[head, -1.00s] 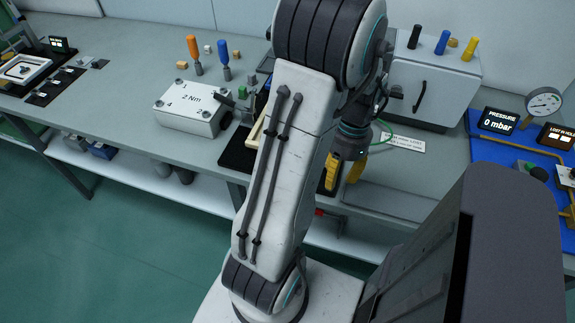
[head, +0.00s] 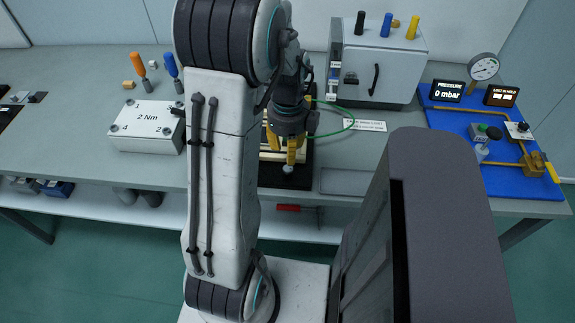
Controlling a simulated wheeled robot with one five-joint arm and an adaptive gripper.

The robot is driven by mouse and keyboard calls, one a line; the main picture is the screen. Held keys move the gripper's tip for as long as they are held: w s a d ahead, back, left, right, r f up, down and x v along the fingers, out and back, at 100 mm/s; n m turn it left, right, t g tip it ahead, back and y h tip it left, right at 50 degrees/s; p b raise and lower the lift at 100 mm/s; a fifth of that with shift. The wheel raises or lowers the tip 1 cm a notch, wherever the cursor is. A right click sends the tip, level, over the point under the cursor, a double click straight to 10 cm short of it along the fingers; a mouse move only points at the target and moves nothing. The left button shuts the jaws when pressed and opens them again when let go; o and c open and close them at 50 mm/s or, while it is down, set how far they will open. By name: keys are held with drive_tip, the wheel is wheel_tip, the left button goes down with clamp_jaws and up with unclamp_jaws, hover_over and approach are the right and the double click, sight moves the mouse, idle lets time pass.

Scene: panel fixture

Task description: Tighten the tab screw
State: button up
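My gripper (head: 284,146), with yellow fingers, points down over a black mat (head: 300,176) on the bench, just right of my arm link. A pale cream frame-like part (head: 268,155) lies on the mat beneath it, mostly hidden by my arm and gripper. I cannot tell whether the fingers touch it or hold anything. No tab screw can be made out. An orange-handled driver (head: 140,68) and a blue-handled driver (head: 172,70) stand at the back left. A white block marked "2 Nm" (head: 148,125), with numbered corners, stands left of my arm.
A white cabinet (head: 378,70) with coloured knobs on top stands at the back. A blue board (head: 450,125) with gauge and displays is at right. A green cable (head: 345,128) curves beside a label plate (head: 366,125). Bench space in front of the cabinet is fairly clear.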

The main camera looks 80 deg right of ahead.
sight(288, 168)
drive_tip(key=shift+f, duration=3.65)
drive_tip(key=shift+o, duration=0.3)
clamp_jaws()
